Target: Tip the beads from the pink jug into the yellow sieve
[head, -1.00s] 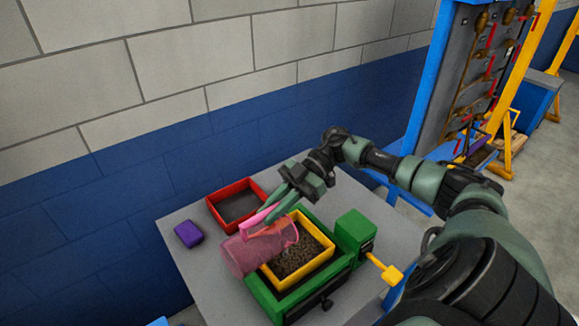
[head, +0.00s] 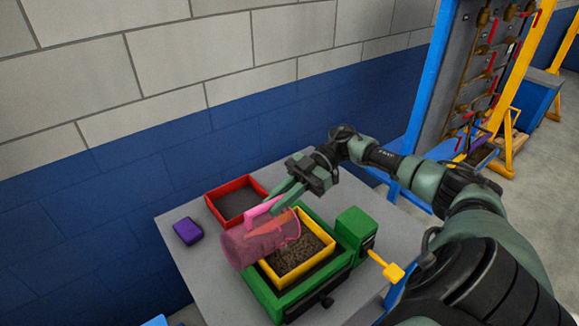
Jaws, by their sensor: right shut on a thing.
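The pink, see-through jug (head: 250,244) lies tilted on its side, its mouth toward the right, over the left edge of the yellow sieve. The yellow sieve (head: 325,256) is a square frame set in a green machine, with many brownish beads (head: 297,252) inside. Some orange-red colour shows inside the jug near its mouth; I cannot tell what it is. My right gripper (head: 272,203) is shut on the jug's pink handle, above and behind the sieve. My left gripper is not in view.
The green base (head: 262,288) has a green box (head: 355,232) with a yellow lever (head: 385,266) on its right. A red tray (head: 213,209) stands behind the jug, and a purple block (head: 187,231) lies at the left. Bare grey tabletop (head: 205,270) shows at the left.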

